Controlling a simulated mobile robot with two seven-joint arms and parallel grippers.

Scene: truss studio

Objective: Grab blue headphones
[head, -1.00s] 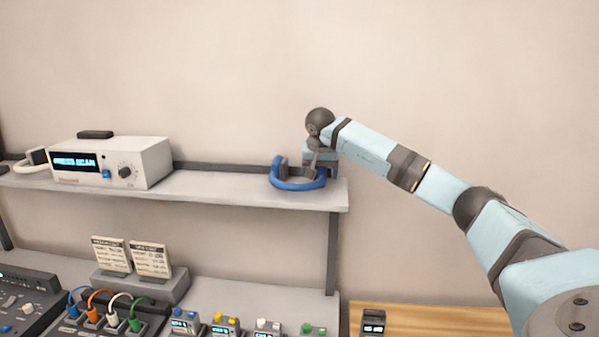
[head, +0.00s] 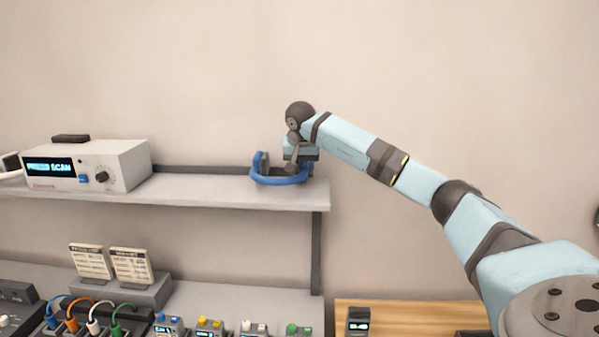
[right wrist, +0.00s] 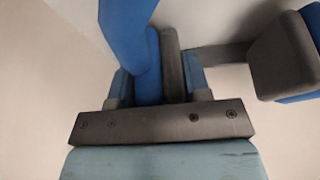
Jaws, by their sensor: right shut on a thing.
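The blue headphones (head: 279,180) are at the right end of the grey upper shelf (head: 200,188), with the blue band toward the front and a dark ear pad at the left. My right gripper (head: 291,166) reaches down over their right side. In the right wrist view the blue headphones (right wrist: 140,50) pass between the fingers of my right gripper (right wrist: 158,85), which is shut on them. The other ear pad shows at the right of that view. Whether the headphones touch the shelf is hard to tell. My left gripper is not in view.
A white device with a lit display (head: 95,165) stands on the shelf to the left. Below are two small cards (head: 110,262), coloured cables (head: 95,310) and several small boxes. A wooden surface (head: 410,315) lies at the lower right. The wall above is bare.

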